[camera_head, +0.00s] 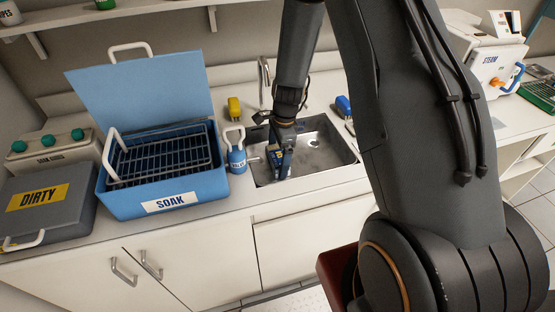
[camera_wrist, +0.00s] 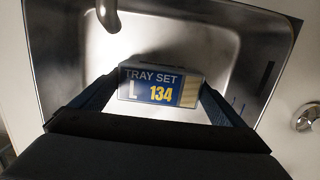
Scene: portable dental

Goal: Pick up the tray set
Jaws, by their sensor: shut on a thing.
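The tray set (camera_wrist: 160,88) shows in the wrist view as a small grey box with a blue label reading "TRAY SET L 134" and a tan patch at its right. It is between the two fingers of my gripper (camera_wrist: 155,100), which is shut on it. In the head view my gripper (camera_head: 283,160) points down into the sink, and the tray set is mostly hidden there by the gripper. Whether the tray set touches the sink floor I cannot tell.
The metal sink (camera_head: 330,135) surrounds the gripper, with a faucet (camera_head: 264,75) behind. A yellow item (camera_head: 234,107) and a blue item (camera_head: 343,105) flank the sink's back.

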